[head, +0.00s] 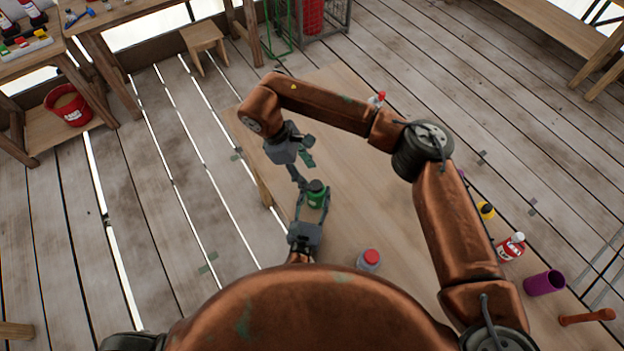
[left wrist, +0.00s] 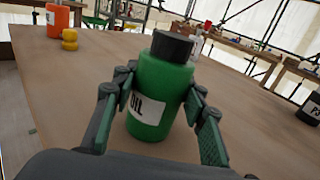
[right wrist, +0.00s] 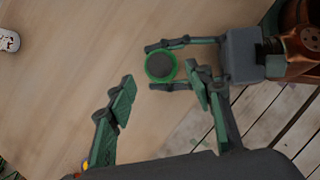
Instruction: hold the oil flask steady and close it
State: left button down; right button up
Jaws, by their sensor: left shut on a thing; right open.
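The oil flask (left wrist: 158,95) is a green bottle with a white "OIL" label. A black cap (left wrist: 171,46) sits on its mouth; I cannot tell how tight it is. My left gripper (head: 313,205) is shut around the flask's body, with a finger on either side. The flask (head: 316,188) stands near the left edge of the wooden table. My right gripper (head: 301,168) is open and empty just beyond the flask in the head view. In the right wrist view the flask's dark top (right wrist: 160,66) shows between and beyond my right fingertips.
A grey jar with a red lid (head: 369,261) stands to the right of the flask. Along the table's right side are a red-and-white bottle (head: 510,247), a purple cylinder (head: 543,283) and an orange-handled tool (head: 587,317). My right arm crosses over the table.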

jog(key=v, duration=0.6)
jog(key=shift+r, duration=0.25)
jog(key=shift+a, duration=0.15)
pick_arm(q)
jog(key=c, duration=1.1)
grip_release()
jog(key=v, duration=1.2)
